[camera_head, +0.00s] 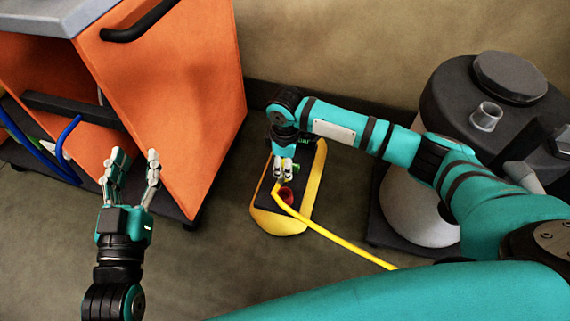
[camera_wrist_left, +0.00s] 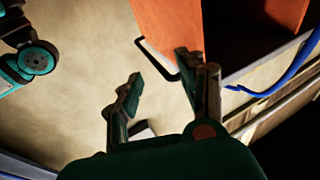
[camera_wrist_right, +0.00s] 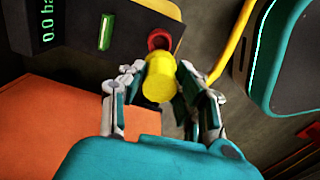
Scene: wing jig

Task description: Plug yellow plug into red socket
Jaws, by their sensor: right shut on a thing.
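The yellow plug (camera_wrist_right: 160,80) is between the fingers of my right gripper (camera_wrist_right: 155,85), which is shut on it. In the right wrist view the red socket (camera_wrist_right: 159,40) shows just beyond the plug; I cannot tell whether they touch. In the head view the red socket (camera_head: 287,196) is on the dark top face of a yellow-sided unit on the floor, and my right gripper (camera_head: 283,172) is directly above that unit. A yellow cable (camera_head: 340,242) runs from the plug to the lower right. My left gripper (camera_head: 132,178) is open and empty, near the orange cabinet.
The yellow-sided unit (camera_head: 268,217) has a display and a green light (camera_wrist_right: 106,32). An orange cabinet (camera_head: 180,90) with blue cables (camera_head: 68,130) stands left. A grey and black round machine (camera_head: 425,210) stands right. Floor in front of the unit is clear.

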